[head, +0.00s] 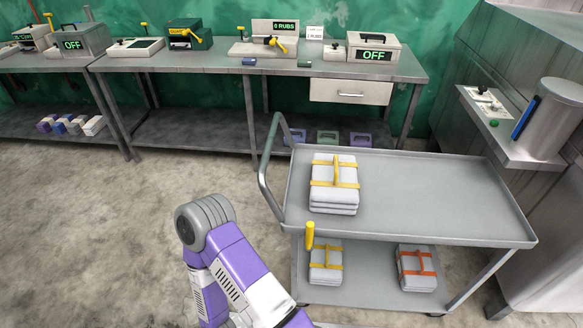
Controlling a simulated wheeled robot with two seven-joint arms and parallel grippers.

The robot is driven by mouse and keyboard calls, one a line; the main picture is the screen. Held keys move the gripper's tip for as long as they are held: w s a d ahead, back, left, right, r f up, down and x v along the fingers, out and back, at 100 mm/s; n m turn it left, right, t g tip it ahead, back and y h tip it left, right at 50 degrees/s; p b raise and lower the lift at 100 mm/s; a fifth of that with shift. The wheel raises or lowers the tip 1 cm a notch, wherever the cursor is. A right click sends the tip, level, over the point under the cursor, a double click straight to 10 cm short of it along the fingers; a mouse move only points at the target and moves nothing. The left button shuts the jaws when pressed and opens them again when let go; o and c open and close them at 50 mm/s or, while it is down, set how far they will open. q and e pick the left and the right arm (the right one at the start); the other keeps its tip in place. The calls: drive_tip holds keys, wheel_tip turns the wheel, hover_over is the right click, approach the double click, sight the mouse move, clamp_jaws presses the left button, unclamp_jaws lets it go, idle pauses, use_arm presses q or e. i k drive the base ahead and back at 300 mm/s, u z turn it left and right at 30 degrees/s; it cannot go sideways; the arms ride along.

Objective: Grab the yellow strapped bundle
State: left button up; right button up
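A white, layered bundle with yellow straps and a raised yellow strap handle (325,197) sits on the left part of the grey cart's top tray (430,190). A second, smaller-looking white bundle with yellow straps (322,274) lies on the cart's lower shelf, below the first. A white bundle with orange-red straps (408,283) lies on that shelf to the right. A purple and white arm link of mine shows at the bottom, left of the cart. Neither gripper shows in the head view.
An upright yellow peg (309,235) stands at the cart's near left edge. The cart's curved push handle (266,170) rises on its left. A workbench (225,64) runs along the green wall. A steel cylinder (551,118) stands at right. The floor at left is clear.

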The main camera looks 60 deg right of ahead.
sight(334, 188)
drive_tip(key=i, duration=1.3)
drive_tip(key=z, duration=2)
